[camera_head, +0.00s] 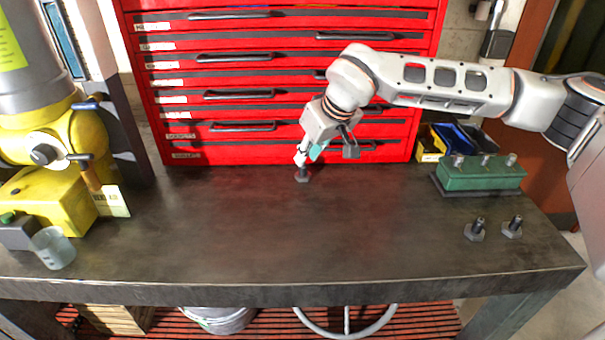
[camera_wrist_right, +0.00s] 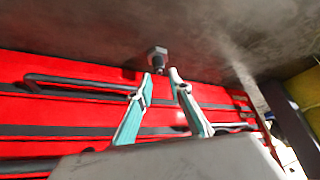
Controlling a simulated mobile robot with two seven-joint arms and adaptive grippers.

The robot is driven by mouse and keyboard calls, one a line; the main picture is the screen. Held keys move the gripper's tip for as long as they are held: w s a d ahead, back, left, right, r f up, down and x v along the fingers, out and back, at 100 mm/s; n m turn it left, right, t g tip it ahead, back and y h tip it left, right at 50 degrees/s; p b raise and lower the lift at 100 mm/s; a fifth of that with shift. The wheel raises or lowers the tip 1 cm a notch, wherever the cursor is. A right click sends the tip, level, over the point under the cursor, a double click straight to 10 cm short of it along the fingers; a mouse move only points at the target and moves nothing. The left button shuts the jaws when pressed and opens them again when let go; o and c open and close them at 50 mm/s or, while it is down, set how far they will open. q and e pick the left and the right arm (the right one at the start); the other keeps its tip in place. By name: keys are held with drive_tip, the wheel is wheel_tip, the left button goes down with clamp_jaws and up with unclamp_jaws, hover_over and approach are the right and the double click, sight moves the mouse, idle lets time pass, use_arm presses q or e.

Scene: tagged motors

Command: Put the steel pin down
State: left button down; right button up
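A dark steel pin (camera_head: 302,175) with a hexagonal base stands upright on the dark workbench (camera_head: 300,235), near its back edge. My right gripper (camera_head: 307,158) is just above it, fingers pointing down. In the right wrist view, the two teal fingers (camera_wrist_right: 160,77) are apart, with nothing between them. The steel pin (camera_wrist_right: 158,57) shows just beyond the fingertips, apart from them. Two more dark pins (camera_head: 475,231) stand at the bench's right front. My left gripper is not in view.
A green block (camera_head: 480,174) with several metal pins stands on the bench's right side. Blue and yellow bins (camera_head: 450,138) are behind it. A red drawer cabinet (camera_head: 285,95) rises behind the bench. A yellow machine (camera_head: 50,195) and a clear cup (camera_head: 53,248) are at left. The bench middle is clear.

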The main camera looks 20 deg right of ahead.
sight(305, 166)
drive_tip(key=x, duration=0.4)
drive_tip(key=shift+s+f, duration=0.15)
drive_tip(key=shift+f, duration=0.1)
drive_tip(key=shift+d+r, duration=0.1)
clamp_jaws()
drive_tip(key=shift+s+r, duration=0.1)
